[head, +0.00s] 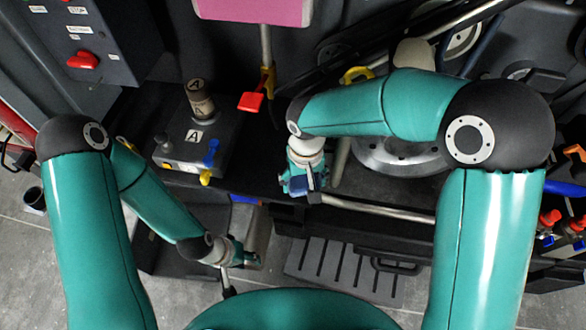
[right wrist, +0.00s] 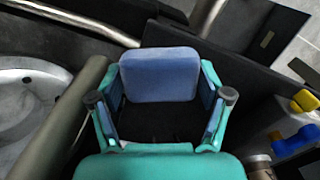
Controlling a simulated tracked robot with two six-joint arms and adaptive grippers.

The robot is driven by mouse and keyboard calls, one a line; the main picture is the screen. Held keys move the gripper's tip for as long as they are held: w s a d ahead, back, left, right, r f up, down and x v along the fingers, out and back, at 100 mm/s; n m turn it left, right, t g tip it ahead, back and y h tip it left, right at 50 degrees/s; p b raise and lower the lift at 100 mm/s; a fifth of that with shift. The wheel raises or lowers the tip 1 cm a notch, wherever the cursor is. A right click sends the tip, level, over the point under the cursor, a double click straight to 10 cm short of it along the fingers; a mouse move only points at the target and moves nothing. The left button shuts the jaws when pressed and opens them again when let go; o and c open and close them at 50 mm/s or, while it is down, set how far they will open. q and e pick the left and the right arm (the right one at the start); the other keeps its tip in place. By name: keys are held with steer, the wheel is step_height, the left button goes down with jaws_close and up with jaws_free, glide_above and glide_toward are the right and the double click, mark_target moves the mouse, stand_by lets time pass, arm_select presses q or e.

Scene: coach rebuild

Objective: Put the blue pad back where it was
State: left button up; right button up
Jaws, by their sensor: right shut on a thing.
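The blue pad (right wrist: 158,74) is a rounded block between the fingers of my right gripper (right wrist: 160,100) in the right wrist view. My right gripper is shut on it. In the head view my right gripper (head: 303,186) hangs over the dark bench, and a bit of the blue pad (head: 318,183) shows at its tip. My left gripper (head: 248,262) is low, in front of the bench edge; its fingers are too small and hidden to tell if they are open or shut. The pad's former place cannot be told from these views.
A grey box marked A (head: 205,145) with blue and yellow levers stands on the bench to the left. A metal rail (head: 375,208) runs beside my right gripper. A round metal disc (head: 400,158) lies behind it, partly under my right arm. A red-ended lever (head: 252,101) stands further back.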

steer(key=w+a, duration=0.1)
steer(key=w, duration=0.1)
steer(key=w+a, duration=0.1)
steer(key=shift+w+a+p, duration=0.3)
steer(key=shift+w+p, duration=0.05)
steer(key=shift+w, duration=0.05)
step_height(320, 180, down, 4)
steer(key=shift+r+p, duration=0.2)
steer(key=shift+p, duration=0.1)
steer(key=o, duration=1.2)
steer(key=shift+r, duration=0.1)
step_height(320, 180, up, 7)
steer(key=shift+r+b, duration=0.2)
steer(key=shift+b, duration=0.1)
